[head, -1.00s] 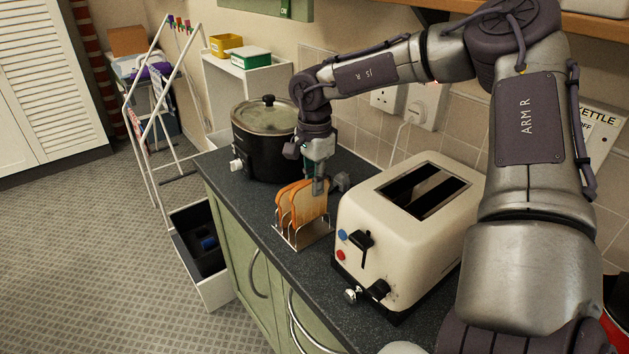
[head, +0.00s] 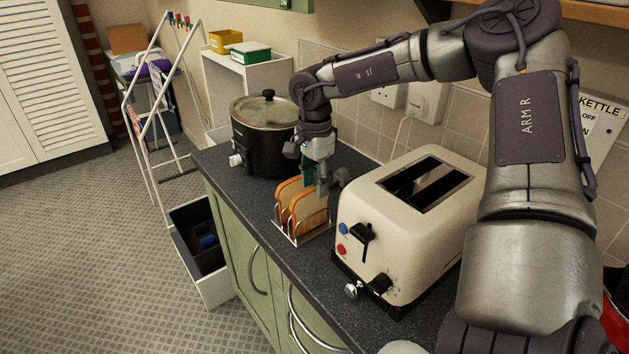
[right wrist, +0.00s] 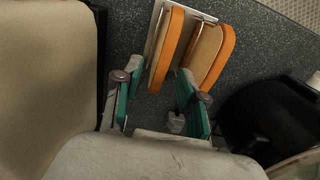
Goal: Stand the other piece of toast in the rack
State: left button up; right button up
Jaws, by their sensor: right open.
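Two slices of toast stand side by side in a wire toast rack (head: 297,241) on the counter. The near slice (head: 310,212) and the far slice (head: 287,190) both look upright between the wires. In the right wrist view the two slices, (right wrist: 168,48) and (right wrist: 210,55), show their orange crust edges, with part of the rack (right wrist: 153,32) beside them. My right gripper (head: 316,186) is open at the toaster-side end of the rack. Its green-padded fingers (right wrist: 157,100) are apart with nothing clearly held between them. My left gripper is not in view.
A cream toaster (head: 400,230) with dark, empty-looking slots stands right of the rack, close to my right gripper. A black slow cooker (head: 262,150) stands behind the rack. The counter's front edge runs close to the rack. Bare counter (head: 232,180) shows left of it.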

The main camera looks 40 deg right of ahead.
notch_tip(320, 180, up, 12)
dwell(0.5)
dwell(0.6)
